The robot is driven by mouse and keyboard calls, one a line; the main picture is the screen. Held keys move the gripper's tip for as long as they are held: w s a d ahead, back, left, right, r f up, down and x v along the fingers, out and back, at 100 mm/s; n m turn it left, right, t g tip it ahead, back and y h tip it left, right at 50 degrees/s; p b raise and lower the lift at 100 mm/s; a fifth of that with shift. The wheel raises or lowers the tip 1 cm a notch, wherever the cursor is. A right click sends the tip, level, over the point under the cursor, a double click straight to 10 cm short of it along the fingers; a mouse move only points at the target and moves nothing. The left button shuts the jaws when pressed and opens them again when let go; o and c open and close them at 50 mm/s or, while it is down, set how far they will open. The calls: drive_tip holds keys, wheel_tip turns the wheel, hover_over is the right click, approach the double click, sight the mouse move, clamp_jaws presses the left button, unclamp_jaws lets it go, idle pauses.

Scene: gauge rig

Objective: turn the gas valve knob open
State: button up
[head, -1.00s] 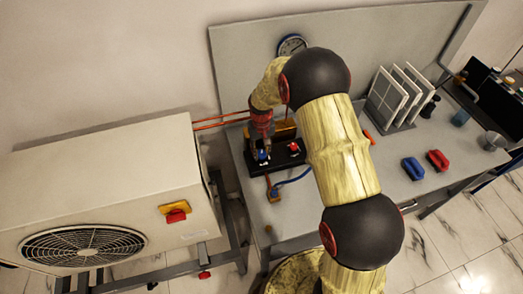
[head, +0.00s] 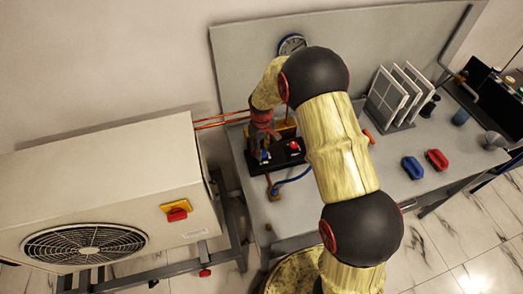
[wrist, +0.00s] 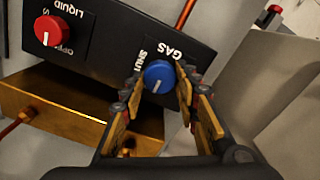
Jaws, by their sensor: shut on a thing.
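The gas valve knob (wrist: 158,74) is blue with a white pointer line and sits on a black panel beside the white words GAS and SHUT. In the wrist view my gripper (wrist: 160,84) has its two fingers on either side of this knob, shut on it. In the head view my gripper (head: 261,146) reaches down onto the black manifold (head: 281,167), and the blue knob (head: 265,155) shows just below the fingertips. The pointer's exact angle against the SHUT mark is hard to read.
A red knob (wrist: 51,30) marked LIQUID is on the same panel, also seen in the head view (head: 294,146). A blue hose (head: 294,178) runs at the front. A round gauge (head: 292,44) is behind. Blue (head: 412,167) and red (head: 437,159) handled items lie right.

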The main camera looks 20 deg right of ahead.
drive_tip(key=o, duration=1.2)
drive_tip(key=shift+c, duration=0.2)
wheel_tip(320, 180, up, 12)
idle(0.5)
